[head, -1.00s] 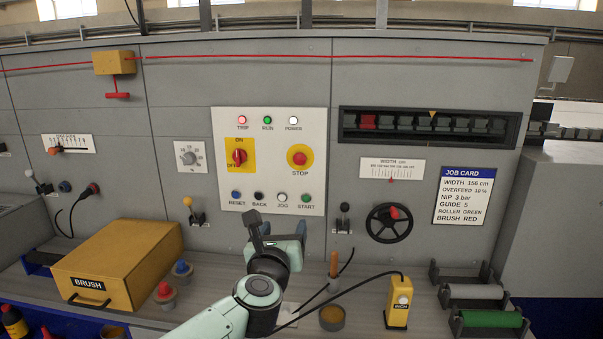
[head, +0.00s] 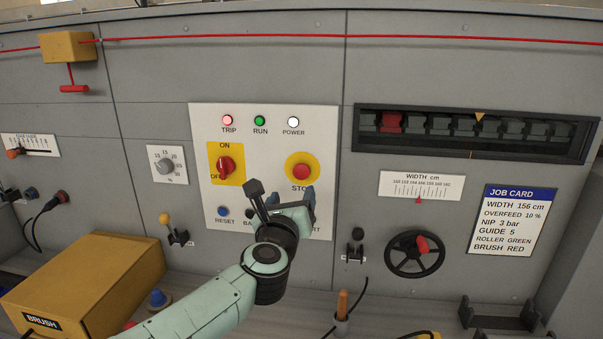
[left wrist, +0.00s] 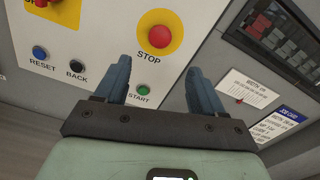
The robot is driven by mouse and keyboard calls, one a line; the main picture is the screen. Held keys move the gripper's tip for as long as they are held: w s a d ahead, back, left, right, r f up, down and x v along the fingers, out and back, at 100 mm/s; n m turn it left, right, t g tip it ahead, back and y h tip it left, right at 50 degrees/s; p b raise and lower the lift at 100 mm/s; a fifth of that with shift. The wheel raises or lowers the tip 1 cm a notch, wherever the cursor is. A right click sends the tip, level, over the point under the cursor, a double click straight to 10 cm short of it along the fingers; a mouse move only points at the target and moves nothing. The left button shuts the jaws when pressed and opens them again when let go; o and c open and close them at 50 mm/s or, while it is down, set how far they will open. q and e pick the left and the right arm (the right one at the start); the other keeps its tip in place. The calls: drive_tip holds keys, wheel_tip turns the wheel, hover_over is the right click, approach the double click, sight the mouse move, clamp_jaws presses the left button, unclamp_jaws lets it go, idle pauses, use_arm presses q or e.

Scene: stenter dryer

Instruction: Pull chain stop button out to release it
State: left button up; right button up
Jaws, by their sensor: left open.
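The red chain stop button (head: 301,172) sits on a yellow round plate marked STOP on the white control panel (head: 315,130). The gripper hides part of the lower button row and the STOP label. My right gripper is not in view.
A red rotary switch (head: 224,167) is left of the button. Lamps line the panel top; the TRIP lamp (head: 227,120) glows reddish. A handwheel (head: 414,254) and a small lever (head: 356,245) stand to the right. A yellow BRUSH box (head: 85,285) sits at lower left.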

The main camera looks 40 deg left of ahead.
sight(301, 175)
use_arm(q)
drive_tip(key=p+x, duration=0.3)
drive_tip(key=x, duration=0.9)
drive_tip(key=shift+f, duration=0.1)
drive_tip(key=shift+s, duration=0.1)
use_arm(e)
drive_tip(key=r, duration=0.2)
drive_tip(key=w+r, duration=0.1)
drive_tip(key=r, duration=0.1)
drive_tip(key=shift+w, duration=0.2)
